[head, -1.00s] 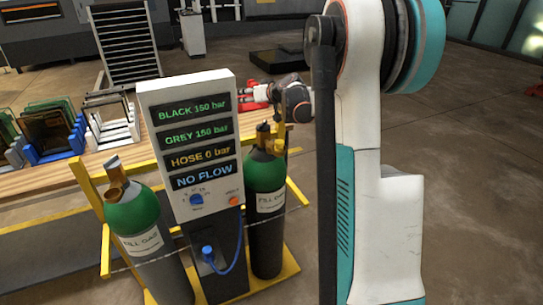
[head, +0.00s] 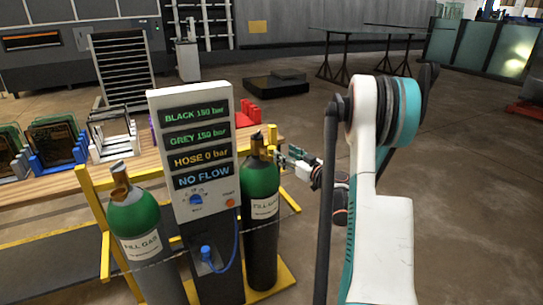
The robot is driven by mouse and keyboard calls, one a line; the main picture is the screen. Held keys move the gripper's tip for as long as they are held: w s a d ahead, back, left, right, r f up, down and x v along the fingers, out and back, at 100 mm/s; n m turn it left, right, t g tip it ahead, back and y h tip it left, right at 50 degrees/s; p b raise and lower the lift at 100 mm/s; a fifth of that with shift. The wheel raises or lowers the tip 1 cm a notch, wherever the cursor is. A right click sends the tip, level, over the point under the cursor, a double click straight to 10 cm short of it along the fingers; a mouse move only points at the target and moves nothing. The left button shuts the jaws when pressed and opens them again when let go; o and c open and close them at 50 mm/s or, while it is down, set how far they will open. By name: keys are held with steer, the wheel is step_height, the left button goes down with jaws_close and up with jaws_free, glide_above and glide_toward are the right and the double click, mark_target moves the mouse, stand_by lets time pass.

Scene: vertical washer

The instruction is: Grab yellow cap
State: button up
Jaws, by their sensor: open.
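A second cylinder (head: 145,245), grey with a green shoulder, stands at the left and has a duller, brass-coloured cap (head: 120,182). My gripper (head: 281,156) is open and empty. It appears just right of the yellow cap, at about the height of the cylinder's top. It looks small, and I cannot tell whether it touches the cap.
The display panel (head: 226,150) stands between the cylinders, with a blue hose (head: 236,240) below. A yellow frame (head: 88,200) surrounds the cylinders. Behind is a wooden bench (head: 80,182) with coloured racks (head: 55,145). The floor to the right is open.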

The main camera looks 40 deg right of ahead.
mark_target(274, 149)
steer(key=w+b, duration=0.2)
steer(key=w, duration=0.6)
steer(key=shift+w+a, duration=0.15)
steer(key=shift+w, duration=0.15)
steer(key=shift+s, duration=0.1)
steer(key=c, duration=1.2)
